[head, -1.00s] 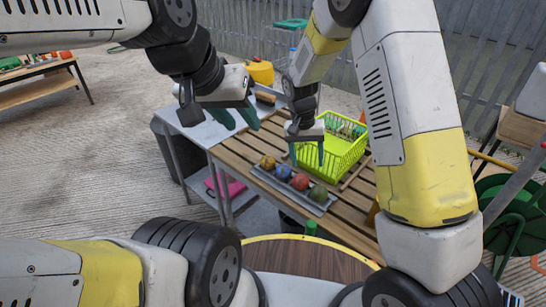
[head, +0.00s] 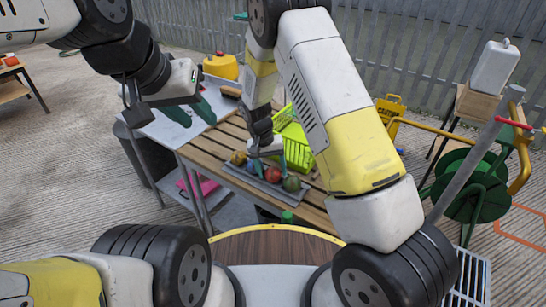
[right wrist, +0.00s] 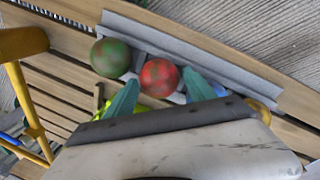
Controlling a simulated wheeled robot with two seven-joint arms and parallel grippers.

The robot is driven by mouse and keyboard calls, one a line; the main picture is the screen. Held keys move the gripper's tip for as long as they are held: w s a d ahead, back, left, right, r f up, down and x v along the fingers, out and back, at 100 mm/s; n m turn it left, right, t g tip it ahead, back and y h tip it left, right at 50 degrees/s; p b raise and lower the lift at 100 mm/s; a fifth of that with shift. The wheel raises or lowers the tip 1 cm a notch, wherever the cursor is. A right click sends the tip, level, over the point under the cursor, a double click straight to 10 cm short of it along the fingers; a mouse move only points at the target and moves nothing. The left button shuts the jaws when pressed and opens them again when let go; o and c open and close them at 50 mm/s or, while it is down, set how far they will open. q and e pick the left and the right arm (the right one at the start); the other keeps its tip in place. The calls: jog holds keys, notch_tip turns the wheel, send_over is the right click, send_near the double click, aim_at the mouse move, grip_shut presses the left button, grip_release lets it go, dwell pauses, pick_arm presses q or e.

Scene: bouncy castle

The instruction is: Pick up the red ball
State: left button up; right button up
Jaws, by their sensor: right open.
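The red ball (head: 273,174) lies in a grey tray (head: 262,187) on the slatted table, in a row with a green ball (head: 292,183), a blue ball (head: 254,166) and a yellow ball (head: 238,157). My right gripper (head: 267,167) is open, low over the tray. In the right wrist view the red ball (right wrist: 158,76) shows just ahead of the gap between its teal fingertips (right wrist: 161,86), and the green ball (right wrist: 110,57) is beside the left finger. I cannot tell whether either finger touches a ball. My left gripper (head: 191,108) is open and empty over the grey tabletop.
A lime green basket (head: 295,145) stands behind the tray, partly hidden by my right arm. A yellow container (head: 221,66) stands at the back. A green hose reel (head: 470,195) is at right. A round wooden top (head: 275,248) is in front.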

jog(key=shift+c, duration=0.4)
jog(key=c, duration=1)
jog(key=shift+r, duration=0.15)
